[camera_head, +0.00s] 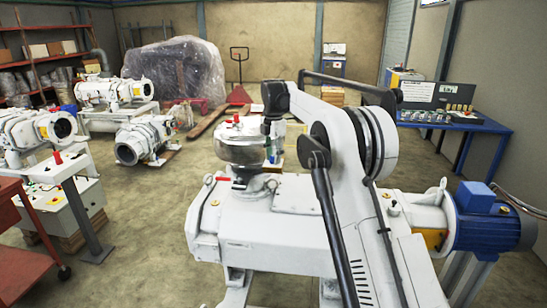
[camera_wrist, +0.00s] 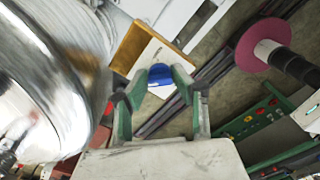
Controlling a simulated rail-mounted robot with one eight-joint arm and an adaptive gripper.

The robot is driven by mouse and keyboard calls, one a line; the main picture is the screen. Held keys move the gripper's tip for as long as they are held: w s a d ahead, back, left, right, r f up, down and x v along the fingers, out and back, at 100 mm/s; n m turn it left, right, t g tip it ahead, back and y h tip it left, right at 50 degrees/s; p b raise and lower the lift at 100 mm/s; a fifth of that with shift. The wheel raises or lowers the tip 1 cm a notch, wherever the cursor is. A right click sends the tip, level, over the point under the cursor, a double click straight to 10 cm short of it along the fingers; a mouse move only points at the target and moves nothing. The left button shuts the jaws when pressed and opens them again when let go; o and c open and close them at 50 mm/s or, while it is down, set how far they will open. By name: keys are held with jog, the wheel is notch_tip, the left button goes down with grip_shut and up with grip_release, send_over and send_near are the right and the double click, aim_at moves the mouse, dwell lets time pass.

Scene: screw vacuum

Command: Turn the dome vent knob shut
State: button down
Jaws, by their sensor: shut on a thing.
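The dome (camera_head: 240,150), a shiny metal bowl under a white top, stands on the white pump (camera_head: 260,240) in the middle of the head view. Its curved metal side fills the left of the wrist view (camera_wrist: 45,85). My gripper (camera_wrist: 160,75) is beside the dome, with its green-padded fingers closed in. A blue rounded piece (camera_wrist: 160,83) shows between the fingertips and looks like the vent knob; its outline is partly hidden by the fingers. I cannot tell the knob's turn angle.
A blue motor (camera_head: 485,215) sits on the pump's right end. Other white pumps (camera_head: 115,92) stand at the left near a red cart (camera_head: 25,235). A blue table (camera_head: 455,125) with parts is at the right.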

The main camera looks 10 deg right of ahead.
jog(key=c, duration=1.4)
grip_release()
jog(key=shift+c, duration=0.2)
notch_tip(320, 180, up, 12)
